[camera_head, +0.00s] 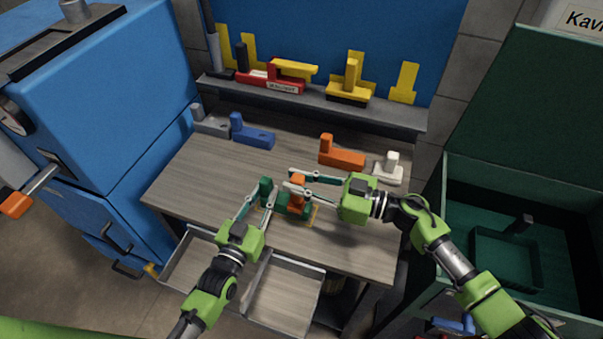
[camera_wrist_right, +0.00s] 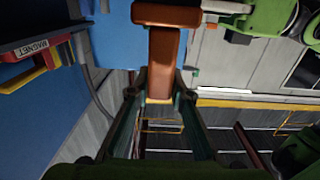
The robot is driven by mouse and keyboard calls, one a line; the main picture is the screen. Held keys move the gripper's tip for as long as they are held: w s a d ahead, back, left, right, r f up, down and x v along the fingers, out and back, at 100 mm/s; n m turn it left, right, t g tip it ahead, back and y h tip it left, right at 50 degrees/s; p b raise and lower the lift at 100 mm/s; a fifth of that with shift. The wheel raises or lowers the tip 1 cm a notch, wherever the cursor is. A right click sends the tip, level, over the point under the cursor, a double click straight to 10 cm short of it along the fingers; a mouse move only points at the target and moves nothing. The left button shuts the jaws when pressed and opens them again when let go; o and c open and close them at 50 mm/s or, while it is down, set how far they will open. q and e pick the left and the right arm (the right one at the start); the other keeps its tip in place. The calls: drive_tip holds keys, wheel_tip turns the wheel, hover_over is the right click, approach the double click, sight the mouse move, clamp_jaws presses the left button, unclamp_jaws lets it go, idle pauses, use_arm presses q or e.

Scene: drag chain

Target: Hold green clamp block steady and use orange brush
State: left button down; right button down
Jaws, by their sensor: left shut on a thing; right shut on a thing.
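The green clamp block (camera_head: 265,187) stands near the front middle of the wooden worktop, with an upright knob and a low base. My left gripper (camera_head: 269,198) is shut on it from the front left. The orange brush (camera_head: 297,199) is upright at the block's right side. My right gripper (camera_head: 293,184) reaches in from the right and is shut on the brush. In the right wrist view the brush's orange handle (camera_wrist_right: 162,62) lies between the right fingertips (camera_wrist_right: 161,86). The fingers partly hide both things, and I cannot tell whether the brush touches the block.
Orange (camera_head: 344,156), blue (camera_head: 255,136), grey (camera_head: 210,124) and white (camera_head: 389,170) blocks stand along the worktop's back. A shelf (camera_head: 400,115) behind holds red and yellow things. Open drawers (camera_head: 283,293) project at the front. A blue cabinet (camera_head: 100,110) stands left, an open green chest (camera_head: 520,190) right.

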drive_tip(key=w+d+r, duration=0.1)
drive_tip(key=w+r, duration=0.3)
drive_tip(key=r, duration=0.4)
idle(0.8)
idle(0.3)
use_arm(q)
drive_tip(key=c, duration=1.7)
unclamp_jaws()
drive_tip(key=v, duration=1.2)
drive_tip(key=shift+s, duration=0.1)
